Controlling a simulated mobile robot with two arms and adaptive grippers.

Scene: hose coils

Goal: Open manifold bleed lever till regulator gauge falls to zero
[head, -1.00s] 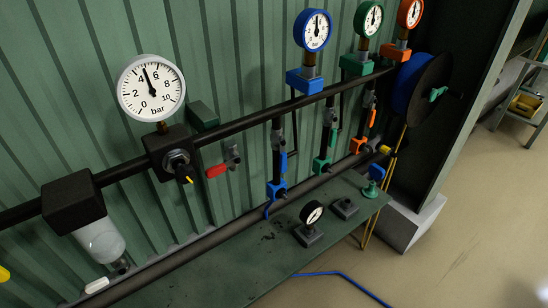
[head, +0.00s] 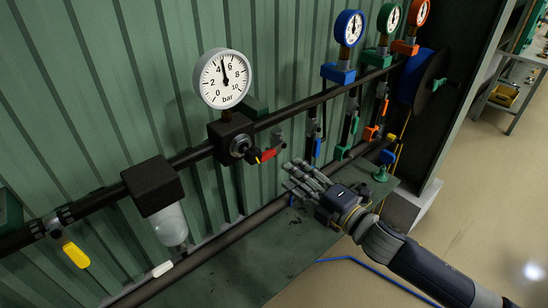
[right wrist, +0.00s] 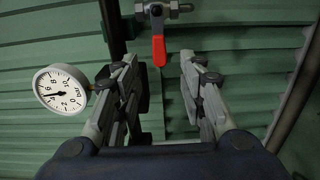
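The regulator gauge (head: 222,78) is a large white dial on the pipe, its needle near 5 bar. It also shows in the right wrist view (right wrist: 61,89). A red lever (head: 270,155) sits on a small valve right of the regulator; it hangs from its valve in the right wrist view (right wrist: 159,52). I see no label naming it the bleed lever. My right gripper (head: 291,178) is open and empty, right of and below the red lever. In the right wrist view its fingers (right wrist: 158,72) stand apart with the lever ahead between them. My left gripper is out of view.
A yellow lever (head: 75,254) hangs at the pipe's left end, beside a clear filter bowl (head: 169,223). Blue (head: 349,28), green and orange gauges stand farther right. A green shelf (head: 240,268) runs below the pipes. A blue hose (head: 370,270) lies on the floor.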

